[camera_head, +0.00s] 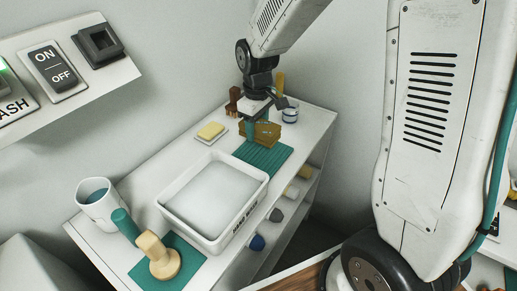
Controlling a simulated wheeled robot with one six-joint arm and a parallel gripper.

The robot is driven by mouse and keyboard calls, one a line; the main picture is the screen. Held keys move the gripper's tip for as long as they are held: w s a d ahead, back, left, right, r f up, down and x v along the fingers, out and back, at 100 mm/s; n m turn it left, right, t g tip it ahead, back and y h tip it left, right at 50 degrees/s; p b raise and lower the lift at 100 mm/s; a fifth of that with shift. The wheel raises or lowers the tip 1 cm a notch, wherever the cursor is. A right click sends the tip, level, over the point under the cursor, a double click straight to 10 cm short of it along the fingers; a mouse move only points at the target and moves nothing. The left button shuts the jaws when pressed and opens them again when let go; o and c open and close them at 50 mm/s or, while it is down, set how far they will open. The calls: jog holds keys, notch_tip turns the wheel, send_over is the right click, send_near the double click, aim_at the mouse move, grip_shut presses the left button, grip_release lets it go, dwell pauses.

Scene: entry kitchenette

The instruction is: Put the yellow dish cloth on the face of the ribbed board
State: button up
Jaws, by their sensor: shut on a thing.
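My gripper (258,112) points down over the far part of the white counter. It is shut on a mustard-yellow folded piece that looks like the dish cloth (268,132). The cloth is just below my gripper, above or at the far edge of a flat teal ribbed surface (264,157), which looks like the ribbed board. Whether the cloth touches the board I cannot tell. A narrow teal upright part shows at the cloth's left side. My gripper's fingertips are partly hidden.
A white basin (258,193) stands in front of the board. A yellow block (210,131) sits on a white dish to the left. A mug (101,205) and wooden-knobbed tool (158,256) are nearer.

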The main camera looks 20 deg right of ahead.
aim_at(258, 124)
notch_tip(258, 124, down, 7)
jog(key=shift+f, duration=0.15)
jog(key=shift+f, duration=0.1)
dwell(0.3)
jog(key=o, duration=1)
notch_tip(258, 124, up, 12)
jog(key=shift+r, duration=0.25)
jog(key=shift+s+d+r+m+t, duration=0.2)
jog(key=shift+s+d+r+m, duration=0.85)
jog(key=shift+s, duration=3.4)
jog(key=shift+s+d+r+m+t, duration=0.2)
jog(key=shift+s+r+m, duration=1)
jog(key=shift+s+r, duration=2.35)
jog(key=shift+s+d+r+m+t, duration=0.2)
jog(key=shift+s+d+r+m, duration=0.6)
jog(key=shift+s, duration=4.6)
jog(key=shift+a+m, duration=0.25)
jog(key=shift+m, duration=0.1)
